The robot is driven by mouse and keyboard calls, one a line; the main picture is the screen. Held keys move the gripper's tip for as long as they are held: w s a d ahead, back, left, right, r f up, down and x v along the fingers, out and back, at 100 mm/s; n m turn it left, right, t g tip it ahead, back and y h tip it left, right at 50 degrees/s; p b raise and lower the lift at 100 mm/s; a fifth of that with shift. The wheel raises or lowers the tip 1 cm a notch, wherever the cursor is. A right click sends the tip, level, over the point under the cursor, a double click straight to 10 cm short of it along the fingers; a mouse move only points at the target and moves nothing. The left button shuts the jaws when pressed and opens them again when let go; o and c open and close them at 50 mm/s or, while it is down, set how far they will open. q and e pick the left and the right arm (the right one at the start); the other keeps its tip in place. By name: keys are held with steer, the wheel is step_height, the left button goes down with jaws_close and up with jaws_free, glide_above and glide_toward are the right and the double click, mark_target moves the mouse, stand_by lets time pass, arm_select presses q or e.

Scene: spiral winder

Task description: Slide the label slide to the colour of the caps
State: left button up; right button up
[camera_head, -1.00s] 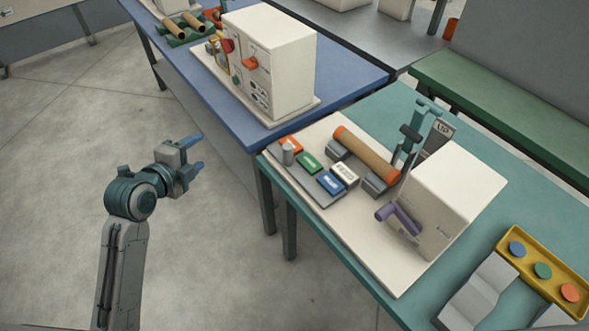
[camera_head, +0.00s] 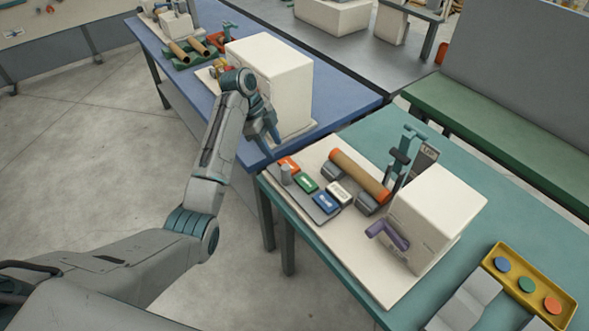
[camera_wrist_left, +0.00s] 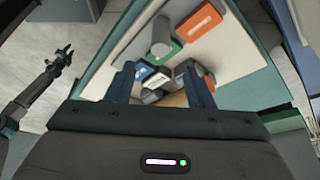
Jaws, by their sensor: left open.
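The label slide is a grey strip (camera_head: 325,215) on the white base, with orange (camera_head: 289,164), green (camera_head: 306,183), blue (camera_head: 326,203) and white (camera_head: 340,190) blocks. A grey knob (camera_head: 286,176) stands beside the orange block. A brown tube (camera_head: 357,174) with orange end caps (camera_head: 339,157) lies on grey supports behind the strip. My left gripper (camera_head: 272,133) is open and empty, above the table's near left corner, apart from the knob. In the left wrist view its fingers (camera_wrist_left: 162,88) frame the blue block and white block. My right gripper (camera_wrist_left: 62,57) shows small at the left there.
A white box with a purple lever (camera_head: 388,236) stands right of the tube. A yellow tray (camera_head: 500,287) with blue, green and orange discs lies further right. A blue table with a white box (camera_head: 285,70) stands behind my left gripper.

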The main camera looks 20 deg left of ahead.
mark_target(284, 167)
arm_select(q)
steer(key=p+x, duration=0.1)
steer(key=x, duration=0.7)
steer(key=shift+d+f, duration=0.15)
steer(key=shift+f, duration=0.2)
steer(key=shift+d+f, duration=0.2)
steer(key=shift+f, duration=0.6)
jaws_close()
steer(key=shift+d, duration=0.1)
arm_select(e)
steer(key=shift+w+a+r, duration=0.15)
steer(key=shift+w+r, duration=0.05)
steer(key=shift+r, duration=0.25)
